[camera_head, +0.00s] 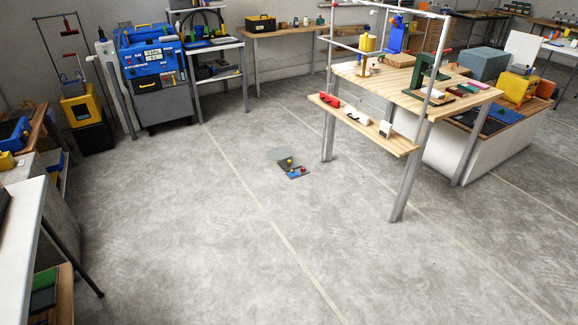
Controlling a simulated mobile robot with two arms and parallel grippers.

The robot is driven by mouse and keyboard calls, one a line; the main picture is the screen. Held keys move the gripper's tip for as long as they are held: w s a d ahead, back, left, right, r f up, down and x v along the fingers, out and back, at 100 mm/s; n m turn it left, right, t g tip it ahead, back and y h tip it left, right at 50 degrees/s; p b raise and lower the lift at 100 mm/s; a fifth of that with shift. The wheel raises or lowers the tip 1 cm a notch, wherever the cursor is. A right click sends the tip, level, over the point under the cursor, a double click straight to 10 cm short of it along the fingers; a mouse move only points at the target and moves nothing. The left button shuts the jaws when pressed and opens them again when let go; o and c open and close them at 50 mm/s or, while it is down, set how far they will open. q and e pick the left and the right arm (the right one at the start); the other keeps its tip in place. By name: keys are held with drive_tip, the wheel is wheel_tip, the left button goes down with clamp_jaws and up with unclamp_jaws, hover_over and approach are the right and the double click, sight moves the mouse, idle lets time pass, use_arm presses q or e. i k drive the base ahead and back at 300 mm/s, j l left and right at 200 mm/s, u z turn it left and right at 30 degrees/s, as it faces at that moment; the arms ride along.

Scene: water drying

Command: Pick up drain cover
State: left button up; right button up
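A flat light-grey piece (283,153) lies on the concrete floor near the middle of the view. It may be the drain cover, but it is too small to tell. Just in front of it is a darker grey flat patch (285,162) with small yellow (290,162), red (302,169) and blue (293,174) parts on or beside it. I cannot tell whether these pieces are joined. Neither of my grippers is in view.
A wooden workbench (385,82) with metal legs and a lower shelf (350,120) stands to the right. A blue toolbox cabinet (152,62) and shelves stand at the back left. A white-topped table (20,215) is at the left edge. The floor (200,240) in front is clear.

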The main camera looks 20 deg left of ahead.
sight(288, 164)
drive_tip(key=i+j+u, duration=0.6)
drive_tip(key=i, duration=0.7)
drive_tip(key=i+u, duration=0.35)
drive_tip(key=i, duration=0.7)
drive_tip(key=i+j+z, duration=0.1)
drive_tip(key=i+z, duration=0.35)
drive_tip(key=i+j+z, duration=0.9)
drive_tip(key=i+l, duration=0.05)
drive_tip(key=i, duration=0.05)
